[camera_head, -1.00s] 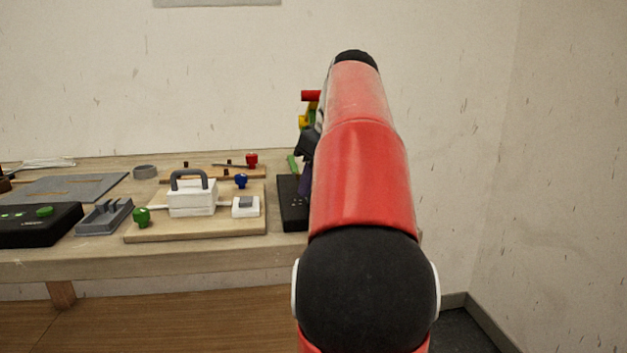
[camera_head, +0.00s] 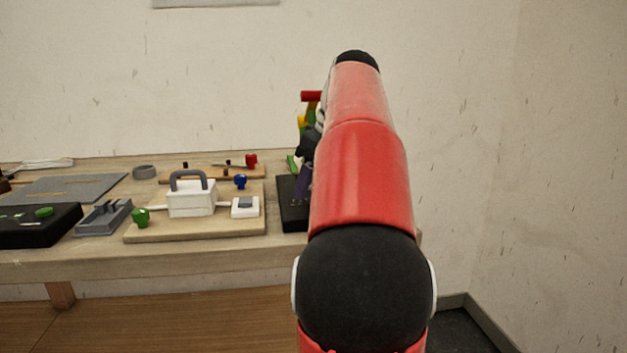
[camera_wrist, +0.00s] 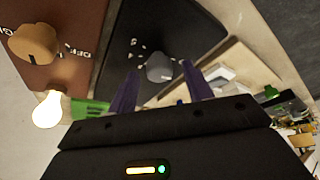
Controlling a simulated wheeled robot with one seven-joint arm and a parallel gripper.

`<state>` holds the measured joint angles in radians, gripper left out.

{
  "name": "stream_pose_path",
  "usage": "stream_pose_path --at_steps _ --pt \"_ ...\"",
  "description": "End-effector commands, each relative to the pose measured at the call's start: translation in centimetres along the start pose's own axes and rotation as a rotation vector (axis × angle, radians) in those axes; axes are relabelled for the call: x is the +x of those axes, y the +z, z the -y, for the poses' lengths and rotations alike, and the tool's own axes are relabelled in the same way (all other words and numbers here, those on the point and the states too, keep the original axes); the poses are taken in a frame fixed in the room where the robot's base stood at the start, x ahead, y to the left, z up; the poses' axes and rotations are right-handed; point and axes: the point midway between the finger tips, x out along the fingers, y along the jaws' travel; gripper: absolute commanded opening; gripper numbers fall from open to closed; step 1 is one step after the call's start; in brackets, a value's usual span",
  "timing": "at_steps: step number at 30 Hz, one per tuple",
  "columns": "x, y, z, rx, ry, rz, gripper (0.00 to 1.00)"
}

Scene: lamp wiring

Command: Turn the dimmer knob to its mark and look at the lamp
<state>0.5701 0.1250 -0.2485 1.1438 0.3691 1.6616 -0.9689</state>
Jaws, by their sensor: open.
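In the wrist view a grey dimmer knob (camera_wrist: 159,67) with a pale pointer line sits on a black panel (camera_wrist: 185,22), with several white marks around it. My gripper (camera_wrist: 160,72) is open, with one purple finger on each side of the knob; I cannot tell whether they touch it. A lamp bulb (camera_wrist: 47,110) glows warm white at the left. In the head view the black panel (camera_head: 291,204) shows at the table's right, and my arm hides the knob and the lamp.
A tan knob (camera_wrist: 33,43) sits on a brown panel marked OFF, beside the black one. A wooden board (camera_head: 150,235) with a white handled block (camera_head: 191,202) and a green knob (camera_head: 141,217) stands left of my arm. A grey tray (camera_head: 104,217) is farther left.

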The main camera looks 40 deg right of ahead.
Motion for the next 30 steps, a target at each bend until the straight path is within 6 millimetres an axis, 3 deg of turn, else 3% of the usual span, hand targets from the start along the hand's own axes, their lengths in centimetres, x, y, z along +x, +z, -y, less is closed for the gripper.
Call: stream_pose_path --at_steps 7,21,30 --pt "-0.7 0.0 -0.1 0.001 0.000 0.000 0.50" --pt "-7.0 0.0 -0.1 0.001 0.002 -0.001 0.50" --pt "-7.8 0.0 0.0 0.001 -0.001 0.000 0.50"
